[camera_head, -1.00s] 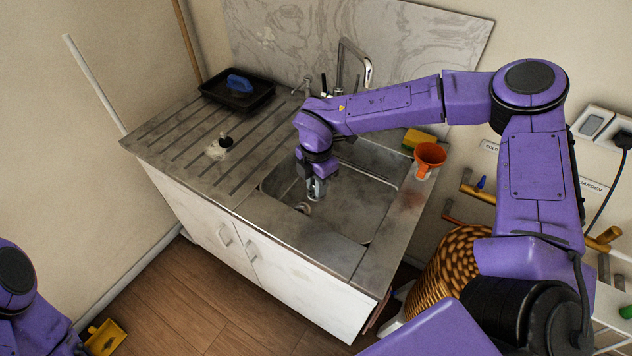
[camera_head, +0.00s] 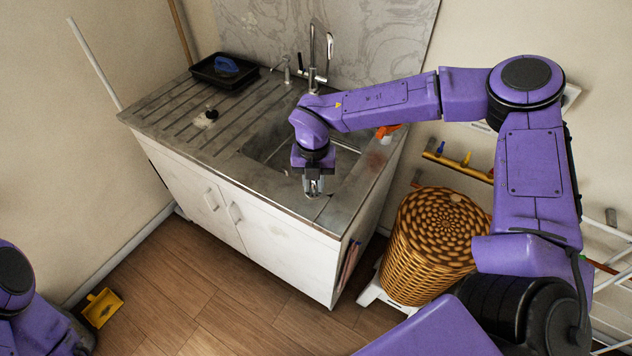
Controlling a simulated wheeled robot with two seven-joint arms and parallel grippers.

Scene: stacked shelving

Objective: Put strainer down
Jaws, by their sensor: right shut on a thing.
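My right gripper (camera_head: 314,187) points down at the front rim of the sink unit, in front of the basin. It is shut on a small grey metallic thing, taken to be the strainer, which barely shows between the fingers; its shape is unclear. The metal sink basin (camera_head: 262,146) lies behind the gripper, partly hidden by my right arm. I cannot tell whether the held thing touches the counter. My left arm shows at the lower left edge, but its gripper is out of view.
A black tray (camera_head: 204,75) with a blue thing (camera_head: 226,65) stands at the back left. A small black-topped thing (camera_head: 211,113) sits on the ridged drainboard. The tap (camera_head: 329,50) is behind the arm. A wicker basket (camera_head: 428,270) stands right; a yellow dustpan (camera_head: 102,308) is on the floor.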

